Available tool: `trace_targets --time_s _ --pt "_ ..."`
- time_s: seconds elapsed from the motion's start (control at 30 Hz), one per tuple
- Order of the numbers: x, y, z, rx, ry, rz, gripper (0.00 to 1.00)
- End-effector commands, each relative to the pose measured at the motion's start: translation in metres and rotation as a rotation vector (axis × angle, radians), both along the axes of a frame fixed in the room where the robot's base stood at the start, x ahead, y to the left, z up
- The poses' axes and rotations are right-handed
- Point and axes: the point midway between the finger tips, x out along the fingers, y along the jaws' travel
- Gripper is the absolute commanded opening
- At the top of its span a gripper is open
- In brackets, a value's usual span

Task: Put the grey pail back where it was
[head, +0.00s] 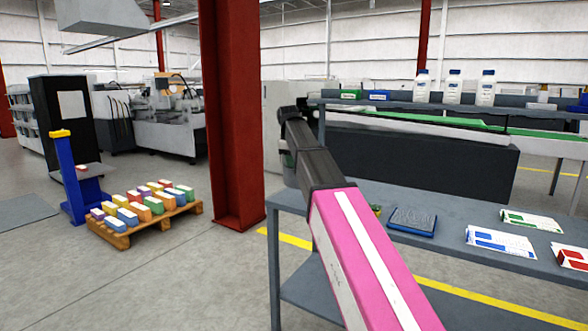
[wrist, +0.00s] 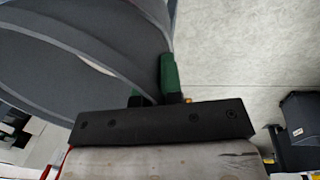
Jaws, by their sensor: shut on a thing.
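The grey pail (head: 289,170) shows only in part in the head view, behind the end of my arm, near the far left corner of the workbench. In the wrist view the pail (wrist: 50,62) is large at the upper left, with its curved rim and wall close to the camera. My gripper (wrist: 168,82) has green fingertips and is shut on the pail's edge at its right side. In the head view my arm hides the fingertips. What lies directly under the pail cannot be told.
A shelf behind holds white bottles (head: 487,88). A red column (head: 233,115) stands left of my arm, and a loaded pallet (head: 125,232) lies farther left. Open floor lies between.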

Motion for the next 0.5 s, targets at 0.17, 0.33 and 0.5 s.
trace_targets --time_s 0.17,0.33,0.5 --pt "0.016 -0.028 -0.018 -0.001 -0.002 -0.002 0.00" --pt "0.028 -0.053 -0.035 -0.001 -0.002 -0.002 0.00" --pt "0.037 -0.070 -0.047 0.000 -0.001 -0.001 0.00"
